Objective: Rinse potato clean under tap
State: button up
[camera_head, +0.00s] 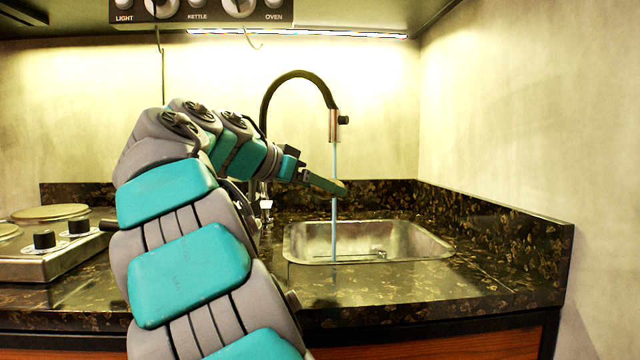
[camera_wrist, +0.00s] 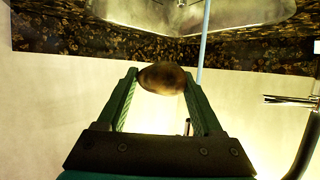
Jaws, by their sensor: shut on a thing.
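My gripper (camera_head: 325,185) reaches over the sink from the left, at the height of the running water. In the wrist view my gripper (camera_wrist: 162,88) is shut on a brown, rounded potato (camera_wrist: 162,78) with darker patches, held between the fingertips. The potato cannot be made out clearly in the head view. The black, curved tap (camera_head: 298,76) is running. Its thin water stream (camera_head: 334,160) falls into the metal sink (camera_head: 430,244). In the wrist view the stream (camera_wrist: 204,40) passes right of the potato, close to the right finger, with a gap to the potato.
A hob (camera_head: 50,260) with round plates and knobs stands on the left of the dark speckled counter (camera_head: 400,285). A wall (camera_head: 500,110) closes the right side. A control panel (camera_head: 200,12) and hooks hang above. The sink basin looks empty.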

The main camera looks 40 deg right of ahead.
jog(key=w+d+f+p, duration=0.2)
jog(key=w+d, duration=0.4)
jog(key=w, duration=0.3)
jog(key=shift+w+d+f+p, duration=0.15)
jog(key=shift+w+p, duration=0.1)
jog(key=shift+p, duration=0.55)
jog(key=shift+s+d, duration=0.1)
jog(key=shift+d, duration=0.05)
dwell(0.3)
jog(key=shift+s+d+b, duration=0.25)
jog(key=shift+d+b, duration=0.1)
jog(key=shift+w+a, duration=0.15)
jog(key=shift+w+a, duration=0.2)
jog(key=shift+a, duration=0.2)
jog(key=shift+s, duration=0.1)
